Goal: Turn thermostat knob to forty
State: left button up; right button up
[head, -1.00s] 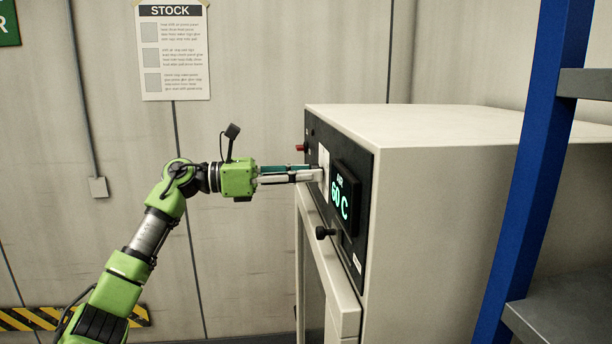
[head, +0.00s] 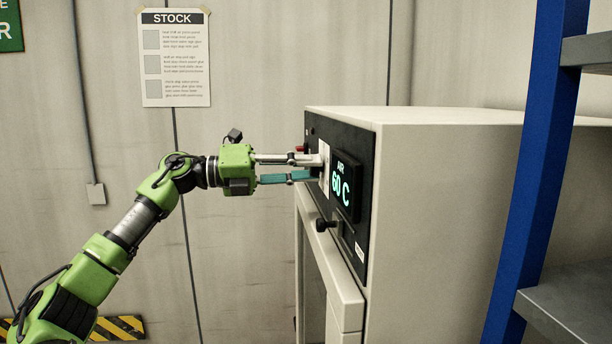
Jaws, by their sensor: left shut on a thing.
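The oven-like cabinet (head: 440,190) has a black front panel with a green-lit display (head: 341,186) reading "AIR 60 C". My left gripper (head: 318,168) reaches the panel from the left, beside a white plate (head: 324,157) left of the display. Its fingertips are shut on the thermostat knob, which they hide almost fully, so its pointer and scale cannot be read. One finger, whitish, is above and the teal one below. My right gripper is not in view.
A small black knob (head: 325,225) sticks out below the display. A red part (head: 300,149) is behind the gripper on the panel. A blue upright (head: 540,150) with grey shelves stands at the right. A stock sheet (head: 175,60) hangs on the wall.

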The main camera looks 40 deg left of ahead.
pick_arm(q)
jog(key=shift+r+n+b, duration=0.1)
jog(key=shift+n+b, duration=0.85)
jog(key=shift+n, duration=5.55)
jog(key=o, duration=1.1)
jog(key=shift+r, duration=0.15)
